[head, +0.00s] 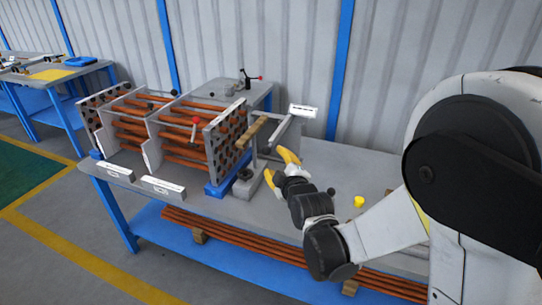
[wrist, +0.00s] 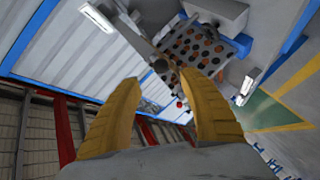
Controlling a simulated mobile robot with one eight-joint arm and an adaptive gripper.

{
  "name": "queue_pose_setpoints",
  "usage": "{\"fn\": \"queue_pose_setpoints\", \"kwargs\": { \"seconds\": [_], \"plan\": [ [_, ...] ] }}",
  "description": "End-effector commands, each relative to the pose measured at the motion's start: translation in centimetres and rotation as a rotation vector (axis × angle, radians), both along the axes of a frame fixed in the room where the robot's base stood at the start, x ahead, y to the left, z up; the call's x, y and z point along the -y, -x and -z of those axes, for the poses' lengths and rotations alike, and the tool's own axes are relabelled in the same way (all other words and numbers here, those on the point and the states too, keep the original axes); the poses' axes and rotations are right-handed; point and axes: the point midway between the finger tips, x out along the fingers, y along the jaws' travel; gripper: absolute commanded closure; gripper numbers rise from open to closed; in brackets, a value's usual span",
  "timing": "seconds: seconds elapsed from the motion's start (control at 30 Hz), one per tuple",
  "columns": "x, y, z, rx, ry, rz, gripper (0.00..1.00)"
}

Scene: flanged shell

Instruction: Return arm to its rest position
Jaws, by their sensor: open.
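My gripper (head: 279,168) shows in the head view with its yellow fingers at the right end of the tube bundle, above the workbench (head: 340,170). In the wrist view my gripper (wrist: 160,97) has its two yellow fingers spread apart with nothing between them. My white and black arm fills the right of the head view, reaching left over the bench. The perforated end plate (head: 228,142) stands just left of the fingers, with copper-coloured tubes behind it. The plate (wrist: 195,48) also shows beyond the fingertips in the wrist view.
A wooden-handled tool or bar (head: 253,133) is near the plate and the fingers. A small yellow object (head: 359,201) lies on the bench. White label blocks (head: 163,187) line the front edge. Long tubes (head: 260,244) lie on the blue lower shelf. A second bench (head: 50,74) stands far left.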

Motion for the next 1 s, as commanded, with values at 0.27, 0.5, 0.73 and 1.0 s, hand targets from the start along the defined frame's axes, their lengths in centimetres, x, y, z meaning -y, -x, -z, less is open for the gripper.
{"fn": "queue_pose_setpoints", "kwargs": {
  "seconds": [0.27, 0.5, 0.73, 1.0],
  "plan": [
    [0.8, 2.3, -0.5, 0.000, 0.001, 0.001, 0.50],
    [0.8, 2.4, -0.5, 0.000, 0.001, 0.000, 0.50],
    [2.6, 3.5, -1.6, -0.081, -0.060, 0.041, 0.50],
    [9.8, 10.7, -3.6, -0.390, -0.314, 0.265, 0.50]
  ]
}}
